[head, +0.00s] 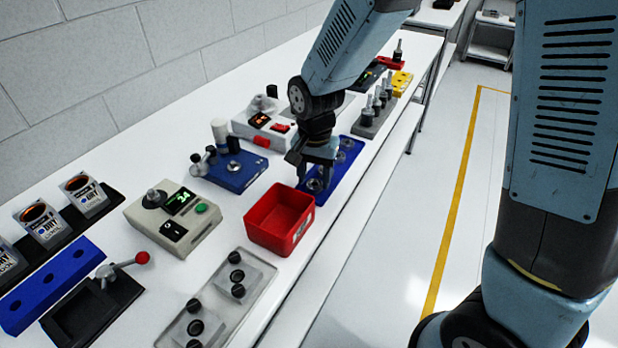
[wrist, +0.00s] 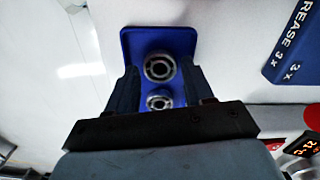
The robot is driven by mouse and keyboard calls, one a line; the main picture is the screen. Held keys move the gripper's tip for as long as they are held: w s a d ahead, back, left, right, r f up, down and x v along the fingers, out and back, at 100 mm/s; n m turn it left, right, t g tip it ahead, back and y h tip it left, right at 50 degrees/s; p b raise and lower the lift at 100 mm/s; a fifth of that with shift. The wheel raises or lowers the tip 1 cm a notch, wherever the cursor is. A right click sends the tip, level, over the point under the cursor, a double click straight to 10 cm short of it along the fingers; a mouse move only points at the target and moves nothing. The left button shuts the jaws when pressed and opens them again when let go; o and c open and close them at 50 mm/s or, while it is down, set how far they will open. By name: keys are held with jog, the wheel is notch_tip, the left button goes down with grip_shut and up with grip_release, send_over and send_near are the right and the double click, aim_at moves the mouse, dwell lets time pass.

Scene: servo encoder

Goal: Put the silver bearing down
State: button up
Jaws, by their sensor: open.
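A silver ring-shaped bearing (wrist: 159,66) sits on a blue tray (wrist: 158,38) in the wrist view. A second silver bearing (wrist: 158,102) is closer to my palm. I cannot tell for sure which one the task means. My gripper (wrist: 160,82) is open, with a finger on each side and a gap to the bearings. In the head view my gripper (head: 316,178) points down at the near end of the blue tray (head: 334,178), over a bearing (head: 316,186). More bearings (head: 347,143) lie further back on it. Whether the fingertips touch the tray is unclear.
A red bin (head: 280,218) stands just in front of the tray, near the bench edge. A blue fixture (head: 235,172) and a grey device with a red switch (head: 262,122) stand to the left. Dark-topped posts (head: 377,108) stand behind. A blue block marked "GREASE 3x" (wrist: 292,48) is at right.

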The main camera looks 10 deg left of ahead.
notch_tip(320, 180, up, 11)
jog(key=d+r+t, duration=0.1)
jog(key=d+r, duration=0.4)
jog(key=d, duration=0.3)
jog(key=d+r+t, duration=0.1)
jog(key=d+r, duration=0.3)
jog(key=d, duration=0.4)
jog(key=s+d+r+n+t, duration=0.2)
jog(key=s+d+r+t, duration=0.1)
jog(key=s+d, duration=0.8)
jog(key=shift+d+r+t, duration=0.3)
jog(key=shift+d+r, duration=0.5)
jog(key=shift+d, duration=0.3)
jog(key=shift+c, duration=0.9)
